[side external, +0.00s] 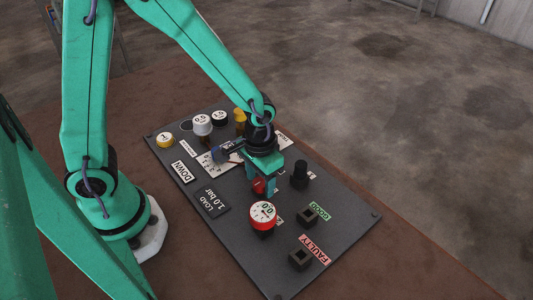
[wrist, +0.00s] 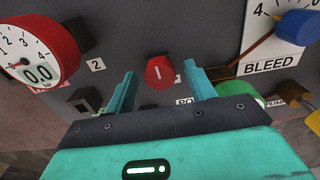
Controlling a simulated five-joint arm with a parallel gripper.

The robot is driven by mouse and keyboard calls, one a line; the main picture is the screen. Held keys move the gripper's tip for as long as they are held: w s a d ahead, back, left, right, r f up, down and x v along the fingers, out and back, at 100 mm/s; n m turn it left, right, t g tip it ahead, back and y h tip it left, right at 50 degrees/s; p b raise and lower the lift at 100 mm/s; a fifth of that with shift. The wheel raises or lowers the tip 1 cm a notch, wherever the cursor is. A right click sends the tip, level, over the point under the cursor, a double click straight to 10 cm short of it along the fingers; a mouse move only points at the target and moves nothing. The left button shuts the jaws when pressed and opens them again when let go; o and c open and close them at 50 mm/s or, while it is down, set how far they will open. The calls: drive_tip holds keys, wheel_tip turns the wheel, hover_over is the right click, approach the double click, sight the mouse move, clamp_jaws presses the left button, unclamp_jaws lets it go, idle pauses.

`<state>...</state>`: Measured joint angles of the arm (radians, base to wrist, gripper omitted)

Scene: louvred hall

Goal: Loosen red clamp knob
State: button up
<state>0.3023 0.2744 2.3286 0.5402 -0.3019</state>
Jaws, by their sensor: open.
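The red clamp knob (wrist: 160,72) is round with a white line on its face. It sits on the dark panel (side external: 330,220), and the line stands near upright in the wrist view. In the side external view the knob (side external: 258,186) is partly hidden by my gripper (side external: 268,182). In the wrist view my gripper (wrist: 158,90) is open, with one teal finger on each side of the knob. Gaps show between the fingers and the knob, and nothing is held. How far the fingertips reach along the knob is hard to tell.
A red-rimmed gauge (side external: 263,215) reading 0.0 stands close to my gripper. A black knob (side external: 299,174) is to the right. A blue bleed knob (wrist: 298,25) is at upper right in the wrist view. Two square sockets, GOOD (side external: 306,222) and FAULTY (side external: 300,259), are near the panel's front.

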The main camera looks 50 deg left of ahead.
drive_tip(key=shift+f, duration=0.85)
clamp_jaws()
